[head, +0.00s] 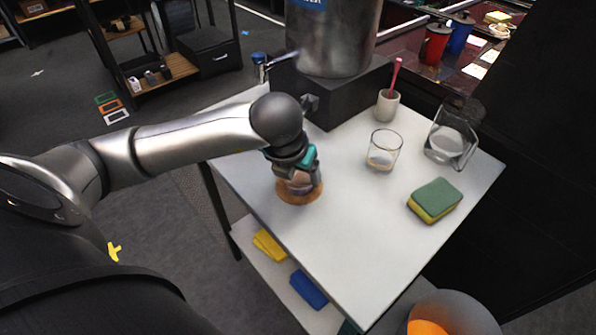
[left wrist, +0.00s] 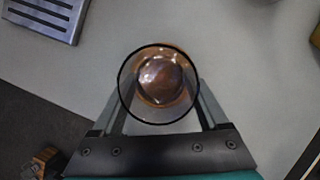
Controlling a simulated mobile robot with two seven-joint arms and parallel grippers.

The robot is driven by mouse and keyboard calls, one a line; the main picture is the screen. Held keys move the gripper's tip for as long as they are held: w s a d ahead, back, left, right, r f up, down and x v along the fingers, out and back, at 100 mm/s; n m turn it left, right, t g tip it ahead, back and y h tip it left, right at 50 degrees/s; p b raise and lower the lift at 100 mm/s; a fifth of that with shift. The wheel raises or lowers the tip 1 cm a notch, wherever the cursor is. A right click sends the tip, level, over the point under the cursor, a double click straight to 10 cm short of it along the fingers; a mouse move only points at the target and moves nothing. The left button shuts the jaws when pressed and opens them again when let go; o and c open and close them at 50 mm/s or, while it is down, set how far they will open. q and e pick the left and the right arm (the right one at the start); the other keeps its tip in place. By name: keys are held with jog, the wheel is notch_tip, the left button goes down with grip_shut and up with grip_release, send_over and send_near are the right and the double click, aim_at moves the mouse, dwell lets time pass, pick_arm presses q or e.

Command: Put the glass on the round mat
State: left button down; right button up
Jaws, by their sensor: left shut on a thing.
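A round orange-brown mat (head: 288,194) lies near the left edge of the white table. My left gripper (head: 299,176) is directly over it, pointing down, and is shut on a clear glass. In the left wrist view, the glass's dark round rim (left wrist: 120,84) sits between the two fingers of my left gripper (left wrist: 158,100). Brown shows through the glass, below it. The gripper hides most of the glass in the head view. I cannot tell whether its base touches the mat. My right gripper is not in view.
Another clear tumbler (head: 383,151) stands to the right, with a glass jug (head: 451,140) beyond it. A green and yellow sponge (head: 435,200) lies near the right edge. A cup with a pink brush (head: 388,105) and a large metal urn (head: 335,35) are at the back.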

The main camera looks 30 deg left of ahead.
pick_arm(q)
jog(key=shift+f, duration=0.15)
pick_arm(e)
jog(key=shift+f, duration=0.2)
pick_arm(q)
grip_release()
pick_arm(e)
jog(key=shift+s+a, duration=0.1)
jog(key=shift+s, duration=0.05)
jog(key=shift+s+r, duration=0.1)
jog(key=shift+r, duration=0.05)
pick_arm(q)
jog(key=shift+r, duration=0.45)
jog(key=p+v, duration=0.2)
jog(key=v, duration=0.9)
jog(key=shift+s+r+p, duration=0.2)
jog(key=shift+s+p, duration=0.1)
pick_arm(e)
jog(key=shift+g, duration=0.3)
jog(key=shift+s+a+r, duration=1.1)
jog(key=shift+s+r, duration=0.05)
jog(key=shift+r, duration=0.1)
